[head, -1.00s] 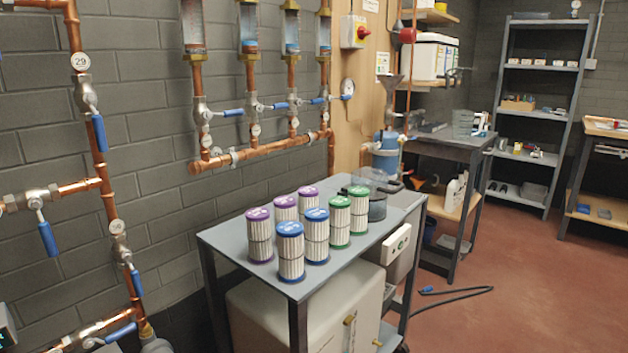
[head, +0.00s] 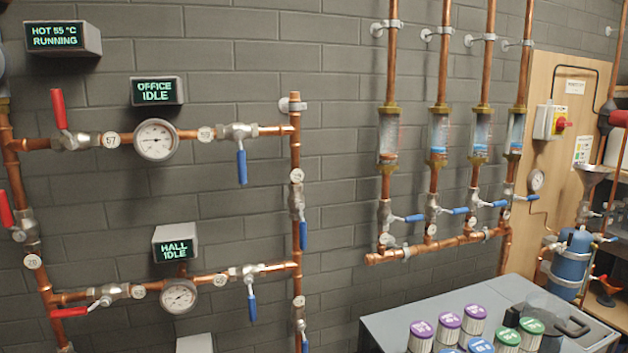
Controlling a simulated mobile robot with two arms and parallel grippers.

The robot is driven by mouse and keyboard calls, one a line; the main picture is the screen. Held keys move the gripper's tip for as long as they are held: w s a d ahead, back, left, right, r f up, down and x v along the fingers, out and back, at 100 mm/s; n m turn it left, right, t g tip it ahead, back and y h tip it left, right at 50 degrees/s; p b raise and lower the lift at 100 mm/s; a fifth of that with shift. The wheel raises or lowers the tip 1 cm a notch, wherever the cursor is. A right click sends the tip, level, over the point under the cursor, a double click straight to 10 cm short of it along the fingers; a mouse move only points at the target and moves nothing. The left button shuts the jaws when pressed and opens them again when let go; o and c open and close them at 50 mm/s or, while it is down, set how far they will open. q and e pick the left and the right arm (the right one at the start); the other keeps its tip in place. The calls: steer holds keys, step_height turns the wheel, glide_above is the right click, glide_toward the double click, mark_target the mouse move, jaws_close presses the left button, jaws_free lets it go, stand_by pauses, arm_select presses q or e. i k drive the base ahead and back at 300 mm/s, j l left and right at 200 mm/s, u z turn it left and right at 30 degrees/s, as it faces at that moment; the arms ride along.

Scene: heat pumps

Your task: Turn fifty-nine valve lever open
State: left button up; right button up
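The upper horizontal copper pipe on the wall carries a round tag (head: 205,134) that seems to read 59, though it is too small to be certain. Beside it on the right is a valve (head: 238,132) with a blue lever (head: 242,166). The lever hangs straight down, crosswise to the horizontal pipe. A round gauge (head: 156,140) sits left of the tag. A tag reading 57 (head: 111,139) is farther left, beside a valve with a red lever (head: 59,109) pointing up. Neither of my grippers shows in the head view.
A lower pipe run has a similar blue lever (head: 252,308) and red lever (head: 69,313). Displays read OFFICE IDLE (head: 157,91) and HALL IDLE (head: 175,243). A grey table (head: 390,328) with several filter cartridges stands at lower right.

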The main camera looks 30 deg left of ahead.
mark_target(238, 133)
steer(key=u, duration=1.25)
